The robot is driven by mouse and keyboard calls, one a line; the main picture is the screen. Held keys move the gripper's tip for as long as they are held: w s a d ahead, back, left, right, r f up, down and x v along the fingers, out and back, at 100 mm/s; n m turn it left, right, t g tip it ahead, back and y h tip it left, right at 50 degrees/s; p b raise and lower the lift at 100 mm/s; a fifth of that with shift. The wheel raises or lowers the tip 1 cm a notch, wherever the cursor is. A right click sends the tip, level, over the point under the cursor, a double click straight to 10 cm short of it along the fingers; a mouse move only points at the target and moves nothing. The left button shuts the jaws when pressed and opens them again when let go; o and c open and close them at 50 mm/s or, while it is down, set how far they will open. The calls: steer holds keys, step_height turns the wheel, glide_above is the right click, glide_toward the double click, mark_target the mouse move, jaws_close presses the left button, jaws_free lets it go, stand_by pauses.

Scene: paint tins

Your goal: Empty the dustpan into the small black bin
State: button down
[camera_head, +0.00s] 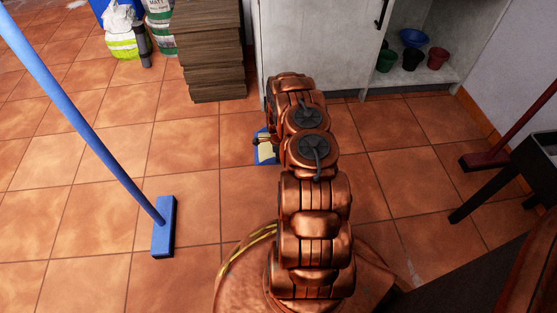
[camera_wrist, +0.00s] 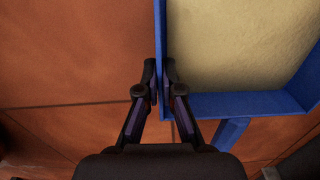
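The blue dustpan (camera_head: 265,152) lies on the tiled floor, partly hidden behind my arm in the head view. In the wrist view its blue rim (camera_wrist: 240,104) surrounds a pale yellow, grainy surface; I cannot tell whether that is its floor or a load. My gripper (camera_wrist: 160,80) has one finger on each side of the dustpan's left wall, closed onto it near the corner. The dustpan's handle runs down from its near edge, partly behind my gripper. I cannot identify the small black bin for sure; a small black pot (camera_head: 412,59) stands on the cabinet shelf.
A blue broom (camera_head: 163,228) stands at left. A stack of boards (camera_head: 208,50) and paint containers (camera_head: 160,20) are at the back. Green, red and blue pots share the shelf. A dark red broom (camera_head: 485,159) and a black-legged stand (camera_head: 487,194) are at right. Floor left of the dustpan is clear.

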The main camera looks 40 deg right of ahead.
steer(key=c, duration=1.3)
jaws_free()
steer(key=shift+f, duration=0.15)
steer(key=shift+s+f, duration=0.1)
steer(key=shift+f, duration=0.05)
